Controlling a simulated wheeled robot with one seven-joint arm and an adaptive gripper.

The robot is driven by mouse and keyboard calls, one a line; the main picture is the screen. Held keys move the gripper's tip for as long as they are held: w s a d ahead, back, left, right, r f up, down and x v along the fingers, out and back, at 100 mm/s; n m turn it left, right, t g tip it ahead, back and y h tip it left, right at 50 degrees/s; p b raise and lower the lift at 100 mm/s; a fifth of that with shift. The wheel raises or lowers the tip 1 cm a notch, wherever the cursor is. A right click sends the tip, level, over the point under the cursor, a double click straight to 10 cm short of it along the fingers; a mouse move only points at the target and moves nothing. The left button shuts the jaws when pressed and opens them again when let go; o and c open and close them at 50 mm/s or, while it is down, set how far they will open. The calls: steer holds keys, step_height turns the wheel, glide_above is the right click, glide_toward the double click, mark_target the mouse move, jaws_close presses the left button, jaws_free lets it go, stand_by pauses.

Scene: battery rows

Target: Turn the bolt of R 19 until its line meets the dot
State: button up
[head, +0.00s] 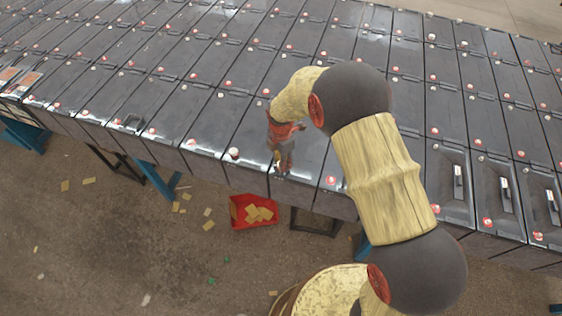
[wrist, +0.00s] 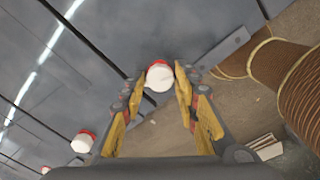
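A bolt with a white top and red rim (wrist: 159,75) stands on a dark battery near its front edge in the wrist view. My gripper (wrist: 160,84) is open, with one yellow-padded finger on each side of this bolt. A small gap seems to show beside each fingertip; I cannot tell whether either touches. In the head view my gripper (head: 281,172) points down at the front edge of the battery row and hides the bolt there. No line, dot or R 19 label can be read in either view.
Another white bolt (wrist: 83,142) shows at lower left in the wrist view. In the head view, neighbouring bolts (head: 233,153) and (head: 331,181) lie on either side along the front row. A red bin (head: 240,221) with yellow pieces stands on the floor below. Batteries with raised handles (head: 458,182) are at right.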

steer(key=c, duration=0.6)
jaws_close()
steer(key=shift+m, duration=0.3)
